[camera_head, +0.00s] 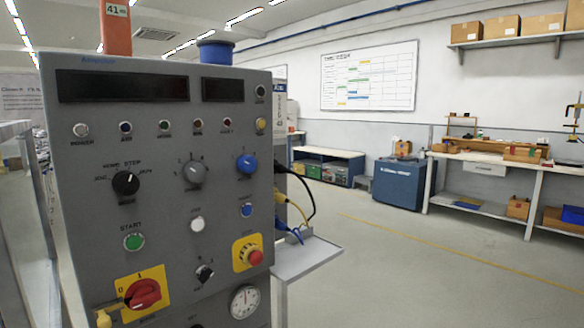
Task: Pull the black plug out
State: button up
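A black plug (281,168) shows at the right side of a grey control cabinet (90,215), at the cabinet's edge. A black cable (312,192) runs from it, arcs to the right and drops toward a small grey shelf (308,260). The plug is small and partly hidden by the cabinet's front edge, so I cannot see how it sits in its socket. Below it are a yellow plug (280,197) with a yellow cable and a blue plug (282,226) with a blue cable. My gripper is not in view.
The cabinet front carries knobs, buttons, a red rotary switch (142,294) and a red emergency button (254,257). The floor right of the shelf is open. A blue chest (398,183) and a workbench (480,162) stand farther back.

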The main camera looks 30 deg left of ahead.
aim_at(281, 169)
jog(key=u, duration=0.35)
jog(key=i, duration=0.9)
jog(key=u, duration=0.55)
